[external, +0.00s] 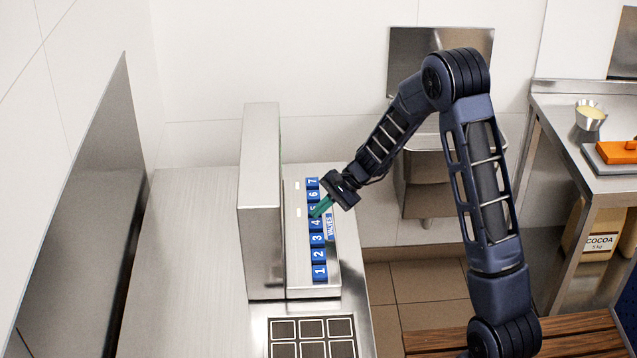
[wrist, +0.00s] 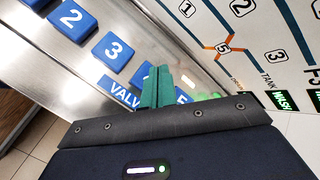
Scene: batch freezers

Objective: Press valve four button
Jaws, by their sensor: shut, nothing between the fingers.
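A row of blue valve buttons numbered 1 to 7 runs along the steel panel in the external view. The valve four button (external: 316,225) shows its white 4 there, just below my fingertips. In the wrist view a blue button past the 3 is mostly hidden behind my green fingers; only its left edge (wrist: 139,75) shows. My gripper (external: 317,211) is shut and empty, its green fingers pointing down-left at the row near buttons 4 and 5. It also shows in the wrist view (wrist: 157,86). I cannot tell whether the fingertips touch a button.
The valve three button (wrist: 113,51) and valve two button (wrist: 72,18) lie beside my fingers. A blue VALVES label (external: 329,227) runs along the row. A tall steel housing (external: 259,200) stands left of the panel. A dark grid tray (external: 312,333) lies in front.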

